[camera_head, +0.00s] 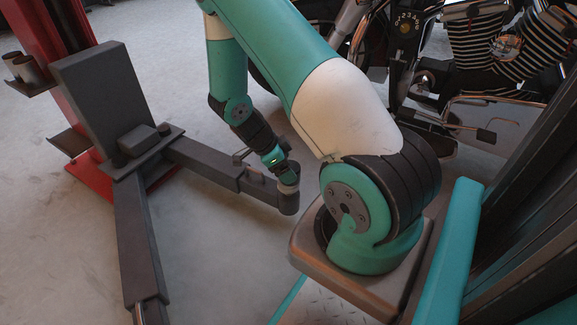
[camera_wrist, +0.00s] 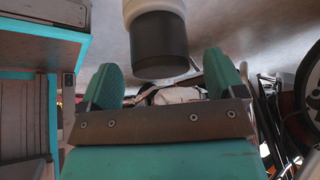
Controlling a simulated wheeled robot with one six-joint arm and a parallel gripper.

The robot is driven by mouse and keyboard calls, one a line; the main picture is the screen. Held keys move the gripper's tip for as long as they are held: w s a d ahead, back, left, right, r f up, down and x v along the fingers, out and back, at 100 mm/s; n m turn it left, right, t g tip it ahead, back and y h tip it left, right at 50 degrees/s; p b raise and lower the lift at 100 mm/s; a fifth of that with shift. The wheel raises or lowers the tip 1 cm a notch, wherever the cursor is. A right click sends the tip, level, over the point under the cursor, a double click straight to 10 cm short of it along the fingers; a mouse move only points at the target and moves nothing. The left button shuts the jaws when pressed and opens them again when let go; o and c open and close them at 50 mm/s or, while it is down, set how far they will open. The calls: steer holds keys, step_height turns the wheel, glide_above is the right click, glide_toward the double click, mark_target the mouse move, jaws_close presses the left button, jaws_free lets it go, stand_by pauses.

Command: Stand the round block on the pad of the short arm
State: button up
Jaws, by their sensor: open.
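The round block (camera_wrist: 160,47) is a dark cylinder in the wrist view, end-on to a slightly wider pale round piece that appears to be the pad (camera_wrist: 150,8). In the head view the pale pad (camera_head: 289,188) tops the end of the short grey arm (camera_head: 212,168). The block seems to stand on it, though it is small and partly hidden there. My gripper (camera_head: 284,170) is right at this arm end. In the wrist view its two teal fingers (camera_wrist: 164,78) are apart, on either side of the block's near end, with gaps showing.
The red lift column (camera_head: 45,45) and its dark plate (camera_head: 103,92) stand at the left. A second grey arm (camera_head: 138,240) runs toward the front. A motorcycle (camera_head: 480,60) is at the back right. Concrete floor (camera_head: 215,265) lies open between the front arm and my base.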

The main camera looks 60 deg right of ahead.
steer(key=p+v, duration=0.4)
steer(key=v, duration=0.6)
steer(key=a+r+n+t+y, duration=0.3)
steer(key=a+r+n+y, duration=0.1)
steer(key=a+r+n, duration=1.2)
steer(key=s+a+r+n+y, duration=0.2)
steer(key=s+a+r+n, duration=0.3)
steer(key=s+a+n, duration=0.2)
steer(key=s+a+r+n+t+y, duration=0.1)
steer(key=s+a+r+n, duration=0.4)
steer(key=n, duration=0.5)
steer(key=s+a+y, duration=0.1)
steer(key=s+a, duration=0.1)
steer(key=shift+a+n+y, duration=0.3)
steer(key=shift+n, duration=0.1)
steer(key=shift+r, duration=0.1)
step_height(320, 180, up, 49)
steer(key=p, duration=4.9)
